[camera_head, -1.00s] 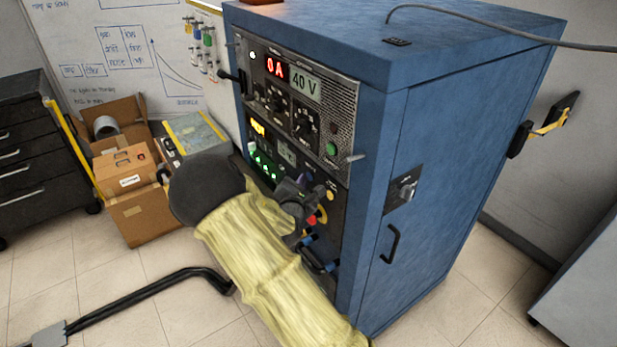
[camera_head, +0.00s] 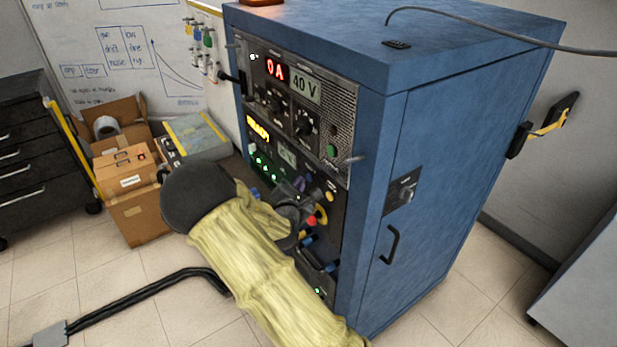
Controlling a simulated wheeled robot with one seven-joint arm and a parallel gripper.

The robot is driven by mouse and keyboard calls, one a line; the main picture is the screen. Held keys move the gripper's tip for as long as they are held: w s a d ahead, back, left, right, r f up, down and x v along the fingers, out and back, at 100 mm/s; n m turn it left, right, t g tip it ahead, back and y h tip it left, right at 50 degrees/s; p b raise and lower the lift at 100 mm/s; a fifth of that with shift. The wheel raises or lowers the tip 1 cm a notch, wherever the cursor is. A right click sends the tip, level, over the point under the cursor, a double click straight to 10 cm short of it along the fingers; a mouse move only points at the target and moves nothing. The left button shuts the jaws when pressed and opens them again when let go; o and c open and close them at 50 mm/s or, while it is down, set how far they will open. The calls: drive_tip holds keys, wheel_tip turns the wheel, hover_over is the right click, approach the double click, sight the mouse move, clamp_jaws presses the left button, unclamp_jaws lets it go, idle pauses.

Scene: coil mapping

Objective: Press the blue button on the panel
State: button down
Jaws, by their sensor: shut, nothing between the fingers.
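The control panel (camera_head: 343,125) is the dark front of a tall blue cabinet. Several small blue parts show on its lower half. One blue part (camera_head: 308,240) is just right of my gripper, below a red and yellow button (camera_head: 318,216). Another blue part (camera_head: 331,267) is lower. I cannot tell which is the blue button. My gripper (camera_head: 299,185) is shut and empty, close to the lower panel. My yellow-sleeved arm and dark wrist hide part of the panel, and I cannot tell whether the fingertips touch it.
The cabinet's blue side (camera_head: 450,170) has a black handle (camera_head: 391,243). Cardboard boxes (camera_head: 133,210) and a grey case (camera_head: 196,138) stand behind my arm. A black cable (camera_head: 165,285) lies on the tiled floor.

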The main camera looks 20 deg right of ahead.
drive_tip(key=shift+a, duration=0.2)
drive_tip(key=a, duration=0.1)
drive_tip(key=s+a+p, duration=0.1)
drive_tip(key=a, duration=0.1)
drive_tip(key=a+p, duration=0.1)
drive_tip(key=shift+s+a, duration=0.25)
drive_tip(key=shift+s, duration=0.05)
idle(0.3)
idle(0.5)
